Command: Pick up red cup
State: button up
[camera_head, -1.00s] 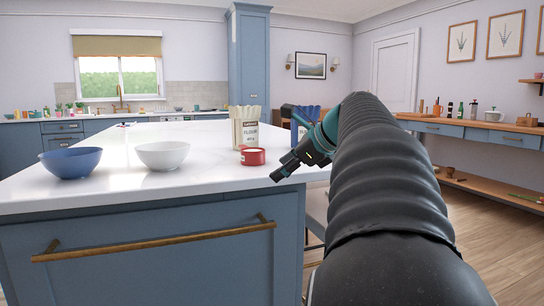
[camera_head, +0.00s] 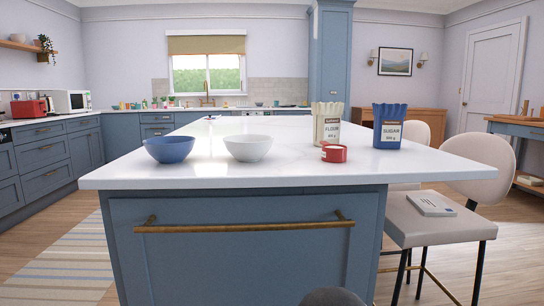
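The red cup (camera_head: 334,153) stands upright on the white island worktop (camera_head: 225,180), near its front right part. It is short and wide, with a pale patch on its side and a light inside or top. It stands just in front of the cream flour bag (camera_head: 327,126) and left of the blue sugar bag (camera_head: 389,127). My gripper is out of view. Only a dark rounded piece, probably part of my arm, shows at the bottom edge.
A blue bowl (camera_head: 169,149) and a white bowl (camera_head: 248,147) stand left of the cup. A brass handle (camera_head: 245,226) juts from the island front. A chair (camera_head: 436,219) with a book (camera_head: 431,204) on it stands at the right. Worktop in front of the cup is clear.

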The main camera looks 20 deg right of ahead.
aim_at(331, 152)
jog(key=u, duration=1.65)
jog(key=i, duration=1.1)
jog(key=z, duration=2.95)
